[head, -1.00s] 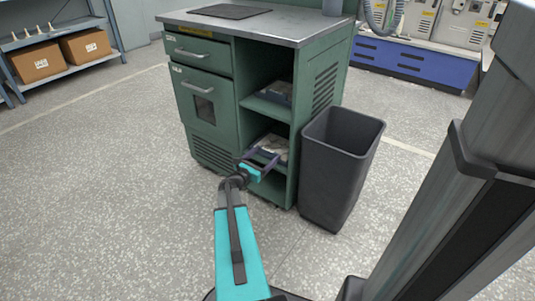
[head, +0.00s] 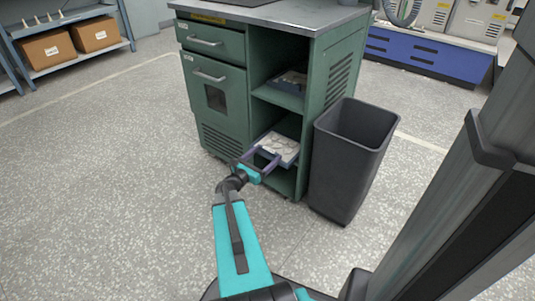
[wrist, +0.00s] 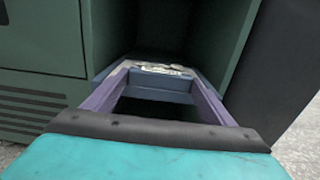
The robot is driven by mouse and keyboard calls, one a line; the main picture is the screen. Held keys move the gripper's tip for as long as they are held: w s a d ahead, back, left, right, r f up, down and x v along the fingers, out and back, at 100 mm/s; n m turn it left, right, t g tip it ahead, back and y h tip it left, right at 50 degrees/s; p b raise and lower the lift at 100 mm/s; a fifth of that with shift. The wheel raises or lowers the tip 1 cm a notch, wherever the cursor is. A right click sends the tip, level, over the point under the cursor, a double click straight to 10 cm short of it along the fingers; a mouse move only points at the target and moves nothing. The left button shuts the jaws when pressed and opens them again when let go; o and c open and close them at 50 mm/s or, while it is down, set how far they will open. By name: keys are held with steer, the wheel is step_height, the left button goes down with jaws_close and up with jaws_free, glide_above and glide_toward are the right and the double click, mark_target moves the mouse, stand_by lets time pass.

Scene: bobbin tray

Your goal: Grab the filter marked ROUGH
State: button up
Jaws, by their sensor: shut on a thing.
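A flat, blue-edged filter with a pale grey face (head: 281,146) lies level at the lower shelf opening of the green cabinet. My gripper (head: 268,154) reaches it from the front, with its two purple fingers apart on either side of the near edge. In the wrist view, the fingers close on the filter's blue front edge (wrist: 160,91), and its pale top shows just beyond. I cannot read any marking, so I cannot tell whether this filter is the one marked ROUGH. A second, similar item (head: 290,79) sits on the shelf above, partly in shadow.
The green cabinet (head: 222,135) has a drawer and door left of the open shelves. A dark grey bin (head: 350,165) stands close to its right side. Shelving with cardboard boxes (head: 46,50) is at the far left. The floor left of my arm is clear.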

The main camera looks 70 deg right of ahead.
steer(key=shift+a, duration=0.35)
steer(key=o, duration=1.3)
steer(key=shift+w, duration=0.1)
steer(key=shift+c, duration=0.2)
steer(key=p+v, duration=0.4)
steer(key=v, duration=0.9)
steer(key=shift+a, duration=0.35)
steer(key=shift+w, duration=0.1)
